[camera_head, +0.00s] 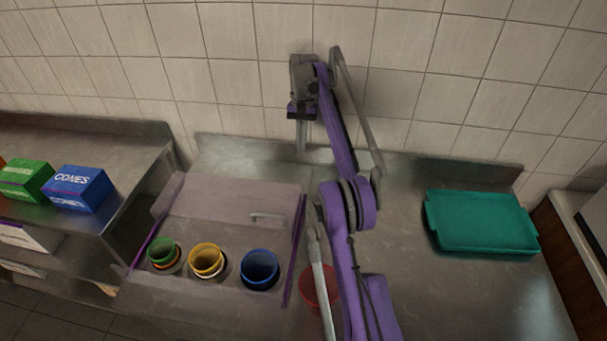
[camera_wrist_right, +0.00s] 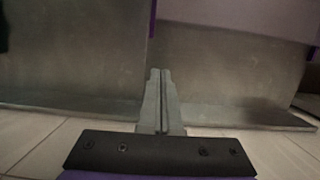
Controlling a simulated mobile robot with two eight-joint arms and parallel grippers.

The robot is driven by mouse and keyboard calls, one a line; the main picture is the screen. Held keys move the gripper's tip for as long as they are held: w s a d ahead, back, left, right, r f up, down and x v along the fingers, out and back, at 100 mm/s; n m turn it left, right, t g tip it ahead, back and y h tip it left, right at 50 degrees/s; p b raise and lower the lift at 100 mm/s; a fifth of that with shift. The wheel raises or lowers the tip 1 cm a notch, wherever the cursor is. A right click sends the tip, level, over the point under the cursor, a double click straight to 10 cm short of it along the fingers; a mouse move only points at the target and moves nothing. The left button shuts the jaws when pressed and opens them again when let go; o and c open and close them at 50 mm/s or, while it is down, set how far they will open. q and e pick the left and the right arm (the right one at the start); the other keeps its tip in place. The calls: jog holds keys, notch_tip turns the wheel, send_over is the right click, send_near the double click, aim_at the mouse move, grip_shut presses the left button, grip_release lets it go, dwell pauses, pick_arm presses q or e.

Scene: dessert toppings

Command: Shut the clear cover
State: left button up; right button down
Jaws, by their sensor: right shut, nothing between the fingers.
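The clear cover (camera_head: 220,207) is a pale, see-through panel with a grey bar handle (camera_head: 268,217) near its right end. It lies at the back of the topping station, behind the cups, which stand uncovered. A pale panel at the top of the right wrist view (camera_wrist_right: 235,14) looks like part of it. My right gripper (camera_head: 302,147) points down near the back ledge, behind the cover's right end and apart from the handle. Its fingers (camera_wrist_right: 160,75) are shut and empty. My left gripper is not in view.
Green (camera_head: 161,249), yellow (camera_head: 205,257) and blue (camera_head: 260,265) cups sit in the station between purple side rails (camera_head: 295,250). A red cup (camera_head: 309,287) is partly hidden by my right arm. A teal tray (camera_head: 480,222) lies right. Cone boxes (camera_head: 78,188) stand left. Tiled wall behind.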

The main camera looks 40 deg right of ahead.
jog(key=b+x, duration=0.2)
jog(key=x, duration=0.3)
jog(key=b+x, duration=0.2)
jog(key=x, duration=0.3)
jog(key=shift+s+d+f, duration=0.2)
jog(key=shift+s, duration=0.05)
jog(key=shift+s+a+r, duration=0.1)
jog(key=shift+s+a, duration=0.65)
jog(key=shift+a, duration=0.35)
jog(key=shift+s+a, duration=0.4)
jog(key=shift+s, duration=0.05)
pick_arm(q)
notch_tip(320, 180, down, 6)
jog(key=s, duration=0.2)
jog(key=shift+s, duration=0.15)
